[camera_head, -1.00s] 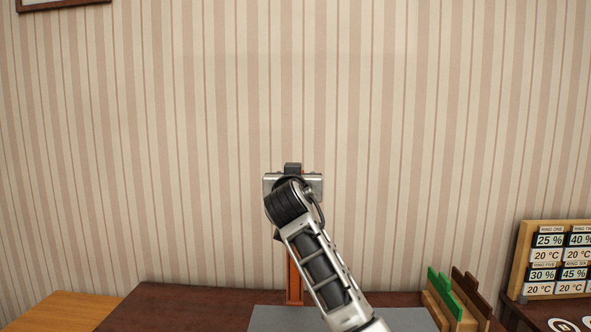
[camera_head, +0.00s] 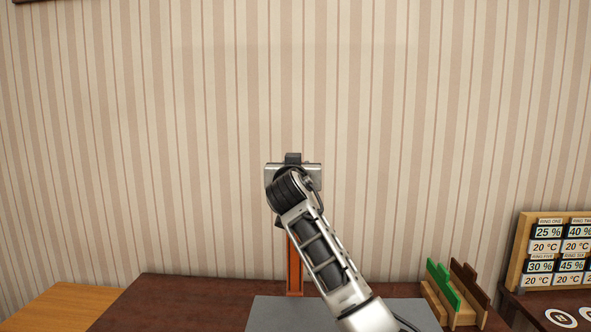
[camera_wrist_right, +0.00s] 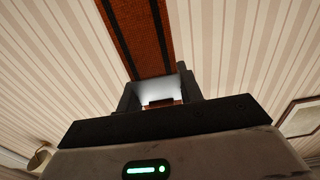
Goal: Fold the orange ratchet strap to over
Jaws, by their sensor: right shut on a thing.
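The orange ratchet strap (camera_head: 295,268) has a dark lengthwise stripe. In the head view it hangs straight down below my right gripper (camera_head: 293,170), its lower part by the far edge of the grey mat (camera_head: 270,313). I cannot tell whether it rests on the mat. In the right wrist view the strap (camera_wrist_right: 138,38) runs out from between the fingers of my right gripper (camera_wrist_right: 160,98), which is shut on it. In the head view my right wrist hides the fingertips and the held part. My left gripper is out of view.
The mat lies on a dark brown table (camera_head: 160,300). A lighter wooden surface (camera_head: 65,306) is at the left. A wooden rack with green and brown panels (camera_head: 447,286) stands right of the mat. A board of number cards (camera_head: 553,250) is farther right. Striped wall behind.

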